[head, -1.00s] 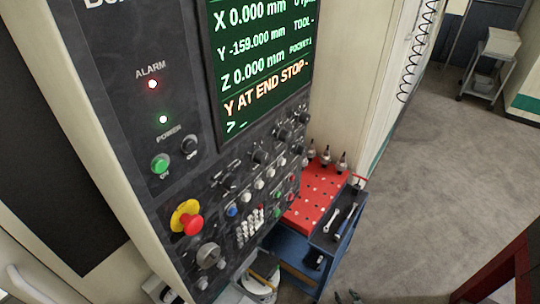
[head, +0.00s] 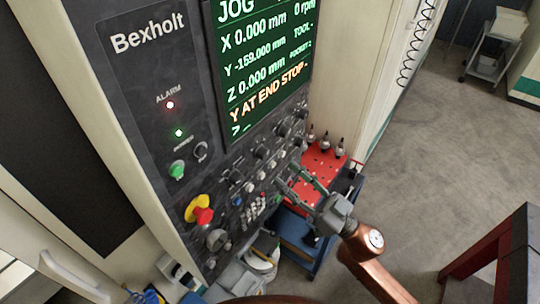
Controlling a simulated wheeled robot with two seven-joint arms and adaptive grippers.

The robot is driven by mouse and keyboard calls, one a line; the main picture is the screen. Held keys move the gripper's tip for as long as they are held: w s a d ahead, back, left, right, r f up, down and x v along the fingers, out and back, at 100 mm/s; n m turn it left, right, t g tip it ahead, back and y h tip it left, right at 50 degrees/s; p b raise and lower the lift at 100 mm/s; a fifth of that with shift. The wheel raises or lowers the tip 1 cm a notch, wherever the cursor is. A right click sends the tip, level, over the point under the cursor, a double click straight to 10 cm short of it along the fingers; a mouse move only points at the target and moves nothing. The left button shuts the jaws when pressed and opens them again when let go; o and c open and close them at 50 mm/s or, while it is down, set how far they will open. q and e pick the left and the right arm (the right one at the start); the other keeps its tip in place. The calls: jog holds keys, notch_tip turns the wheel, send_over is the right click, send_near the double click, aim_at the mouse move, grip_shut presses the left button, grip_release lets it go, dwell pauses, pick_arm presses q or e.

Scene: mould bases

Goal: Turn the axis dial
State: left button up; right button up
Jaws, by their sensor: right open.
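The dark control panel (head: 150,75) carries several black knobs below its screen, one of them a dial (head: 262,152). The labels are too small to tell which is the axis dial. The screen (head: 262,60) reads JOG, X 0.000, Y -159.000, Z 0.000 and, in orange, "Y AT END STOP". My right gripper (head: 291,178) is open and empty, its fingers pointing left toward the panel's lower right part. It covers some of the small buttons there; whether it touches them I cannot tell. My left gripper is not in view.
A red emergency button (head: 203,216) on yellow and a grey knob (head: 217,239) sit lower left on the panel. A tool cart (head: 298,232) with a red top stands behind my right gripper. Open floor (head: 430,150) lies to the right.

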aim_at(266, 156)
jog(key=p+x, duration=0.2)
jog(key=x, duration=0.5)
jog(key=shift+w, duration=0.15)
grip_shut()
dwell(0.3)
